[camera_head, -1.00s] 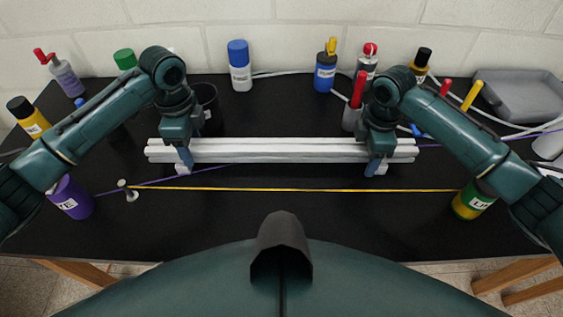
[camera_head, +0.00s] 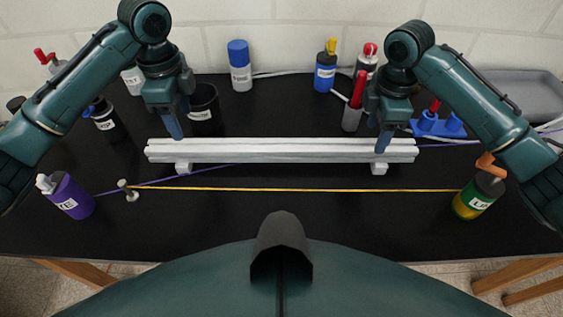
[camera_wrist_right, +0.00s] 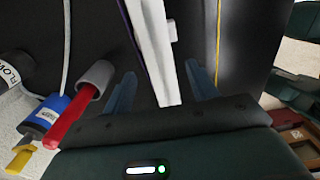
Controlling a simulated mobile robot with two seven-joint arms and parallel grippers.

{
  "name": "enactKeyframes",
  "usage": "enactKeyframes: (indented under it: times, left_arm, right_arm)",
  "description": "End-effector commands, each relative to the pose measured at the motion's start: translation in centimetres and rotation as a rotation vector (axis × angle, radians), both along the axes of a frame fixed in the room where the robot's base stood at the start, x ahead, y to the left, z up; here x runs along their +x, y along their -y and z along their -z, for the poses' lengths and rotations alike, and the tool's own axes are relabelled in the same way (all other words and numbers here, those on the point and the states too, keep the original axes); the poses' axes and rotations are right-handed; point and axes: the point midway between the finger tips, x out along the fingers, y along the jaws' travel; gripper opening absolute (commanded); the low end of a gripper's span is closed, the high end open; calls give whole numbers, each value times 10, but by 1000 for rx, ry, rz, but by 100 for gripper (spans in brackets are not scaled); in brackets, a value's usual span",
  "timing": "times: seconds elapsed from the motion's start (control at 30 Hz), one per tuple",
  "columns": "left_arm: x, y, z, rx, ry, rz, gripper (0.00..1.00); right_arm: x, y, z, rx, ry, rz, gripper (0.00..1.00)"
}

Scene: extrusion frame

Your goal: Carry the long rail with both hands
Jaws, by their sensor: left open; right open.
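The long rail (camera_head: 281,151) is a pale grey bar lying level across the middle of the black table. It rests on two small white blocks, the left block (camera_head: 184,168) and the right block (camera_head: 379,168). My left gripper (camera_head: 175,127) is open above and behind the rail's left end. My right gripper (camera_head: 383,142) is open over the rail's right end. In the right wrist view the rail (camera_wrist_right: 152,50) runs between the spread fingers of my right gripper (camera_wrist_right: 160,85), apart from both. Whether the fingers reach down beside the rail I cannot tell.
A yellow line (camera_head: 290,189) crosses the table in front of the rail. A purple bottle (camera_head: 70,195) stands front left, a green and yellow one (camera_head: 476,196) front right. A black cup (camera_head: 204,108) is behind the rail's left end. A grey holder (camera_head: 352,118) with a red tool stands behind its right.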

Motion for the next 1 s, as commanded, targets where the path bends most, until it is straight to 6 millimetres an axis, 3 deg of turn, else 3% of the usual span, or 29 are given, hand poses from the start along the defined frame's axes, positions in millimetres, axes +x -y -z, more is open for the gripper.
enactKeyframes:
  times: [0.1,0.3,1.0]
  left_arm:
    - [0,0,0,0,0,0,58]
    - [0,0,0,0,0,0,58]
    - [0,0,1,0,0,0,58]
  right_arm:
    - [0,0,-21,1,3,-2,58]
    - [0,0,-37,0,0,-1,58]
    - [0,0,-38,0,-1,-1,58]
